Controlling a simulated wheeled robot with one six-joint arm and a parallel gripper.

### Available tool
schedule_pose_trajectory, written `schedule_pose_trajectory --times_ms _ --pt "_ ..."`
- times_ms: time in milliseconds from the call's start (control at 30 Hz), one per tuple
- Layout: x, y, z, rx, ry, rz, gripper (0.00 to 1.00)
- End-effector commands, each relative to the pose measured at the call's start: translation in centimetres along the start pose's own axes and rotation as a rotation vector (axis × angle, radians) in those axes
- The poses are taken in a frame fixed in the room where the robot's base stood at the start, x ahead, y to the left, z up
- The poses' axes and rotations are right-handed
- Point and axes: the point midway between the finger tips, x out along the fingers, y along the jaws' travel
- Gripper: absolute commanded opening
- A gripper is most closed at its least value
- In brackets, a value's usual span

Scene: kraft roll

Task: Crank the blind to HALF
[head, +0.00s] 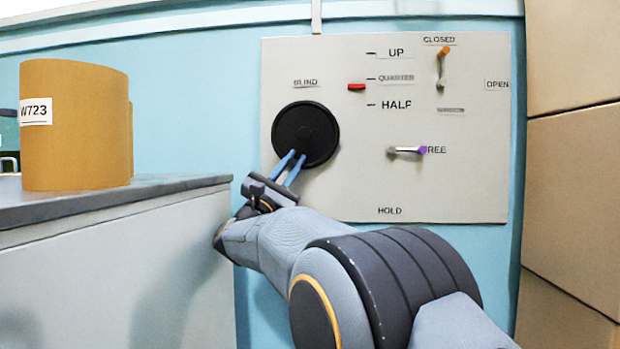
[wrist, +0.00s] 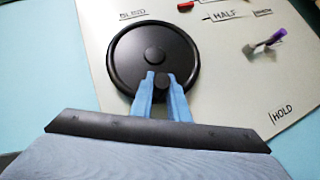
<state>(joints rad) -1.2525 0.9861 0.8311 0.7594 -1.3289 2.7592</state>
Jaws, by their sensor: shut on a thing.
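The black blind crank wheel (head: 306,133) is on a pale wall panel, under the label BLIND. My gripper (head: 290,166) has its blue fingers at the lower part of the wheel. In the wrist view the fingers (wrist: 162,90) are shut on the small black crank knob (wrist: 162,81) near the wheel's lower rim. The red pointer (head: 356,87) stands between the QUARTER and HALF marks, nearer QUARTER. The HALF label (head: 396,105) is to its right and lower. The knob is mostly hidden in the head view.
A purple-tipped lever (head: 408,151) points right at a partly covered label ending in REE; HOLD is below. An orange-tipped lever (head: 442,66) points up at CLOSED. A brown paper roll (head: 75,130) stands on a grey counter (head: 160,186) at left. Cardboard boxes (head: 570,180) line the right.

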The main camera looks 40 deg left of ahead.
Motion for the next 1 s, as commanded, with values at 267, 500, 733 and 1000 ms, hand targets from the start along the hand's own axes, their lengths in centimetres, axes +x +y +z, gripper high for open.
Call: schedule_pose_trajectory --times_ms 267,500,733,1000 --pt "-0.25 0.22 -0.32 0.041 0.001 -0.043 0.00" --pt "-0.14 0.16 -0.26 0.046 0.001 -0.053 0.00" --pt "-0.11 0.10 -0.23 0.045 0.000 -0.053 0.00" --pt "0.13 -0.08 -0.08 0.045 -0.003 -0.055 0.33"
